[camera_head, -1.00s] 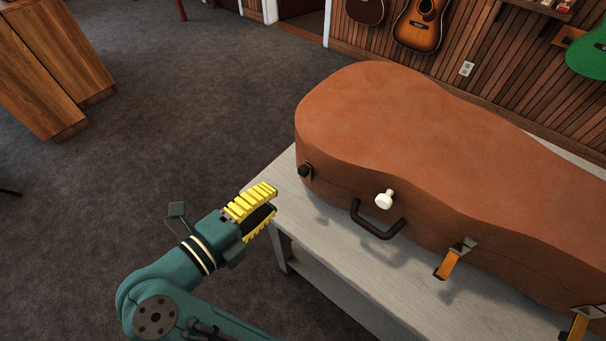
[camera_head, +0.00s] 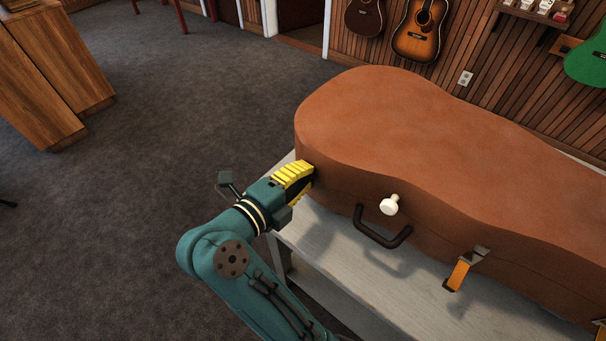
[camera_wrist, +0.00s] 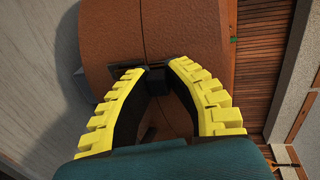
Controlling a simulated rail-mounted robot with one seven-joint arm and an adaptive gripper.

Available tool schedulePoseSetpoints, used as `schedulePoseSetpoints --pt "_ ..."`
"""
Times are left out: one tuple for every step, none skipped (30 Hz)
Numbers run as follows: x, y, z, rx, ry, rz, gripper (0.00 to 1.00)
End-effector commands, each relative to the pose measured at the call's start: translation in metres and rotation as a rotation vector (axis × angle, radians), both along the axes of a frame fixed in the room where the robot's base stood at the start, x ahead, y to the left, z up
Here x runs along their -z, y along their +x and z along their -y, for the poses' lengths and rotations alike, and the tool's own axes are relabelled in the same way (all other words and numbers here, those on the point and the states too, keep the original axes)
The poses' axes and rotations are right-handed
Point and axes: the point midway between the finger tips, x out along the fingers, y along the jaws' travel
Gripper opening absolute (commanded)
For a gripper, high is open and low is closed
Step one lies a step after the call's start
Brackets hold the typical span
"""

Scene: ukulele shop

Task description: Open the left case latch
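The brown guitar case (camera_head: 410,125) lies on a pale grey bench. My gripper (camera_head: 311,176) is at the case's left end and covers the left latch in the head view. In the wrist view, the small dark left latch (camera_wrist: 156,76) sits at the case's seam, between the tips of my gripper (camera_wrist: 157,68). The yellow-padded fingers are apart, one on either side of it. I cannot tell whether they touch it. A middle latch (camera_head: 460,270) hangs down with its orange flap out. Another latch (camera_head: 602,333) is partly cut off at the lower right.
A black handle (camera_head: 383,236) and a white knob (camera_head: 389,205) stick out of the case's front, right of my gripper. The bench top (camera_head: 345,265) is bare in front of the case. A wooden cabinet (camera_head: 50,80) stands far left, with open floor between.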

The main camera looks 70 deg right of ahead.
Motion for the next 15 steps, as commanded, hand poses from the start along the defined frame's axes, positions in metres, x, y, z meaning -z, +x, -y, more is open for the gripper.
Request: schedulePoseSetpoints --pt "0.0014 0.0001 -0.0002 -0.001 0.002 -0.002 0.0" --pt "0.0015 0.0002 -0.0002 -0.001 0.002 -0.002 0.0" --pt "0.0016 0.0002 -0.0003 -0.001 0.003 -0.002 0.0" --pt "0.0017 0.0002 -0.0003 -0.001 0.003 -0.003 0.0" --pt "0.0018 0.0002 -0.0003 -0.001 0.003 -0.003 0.0" --pt "0.0019 0.0002 -0.0003 -0.001 0.003 -0.003 0.0" --pt "0.0019 0.0002 -0.0003 -0.001 0.003 -0.003 0.0" --pt "0.002 0.0002 -0.0003 -0.001 0.003 -0.003 0.0" --pt "0.0021 0.0002 -0.0004 -0.001 0.004 -0.004 0.0" --pt "0.0021 0.0002 -0.0004 -0.001 0.004 -0.004 0.0" --pt "0.0021 0.0002 -0.0005 -0.001 0.003 -0.004 0.0" --pt "0.0022 0.0003 -0.0006 0.0 0.001 -0.006 0.0" --pt "0.0023 0.0003 -0.0007 0.0 0.0 -0.007 0.0" --pt "0.0024 0.0003 -0.0008 0.0 -0.003 -0.008 0.0" --pt "0.0024 0.0003 -0.0009 -0.001 -0.006 -0.009 0.0"
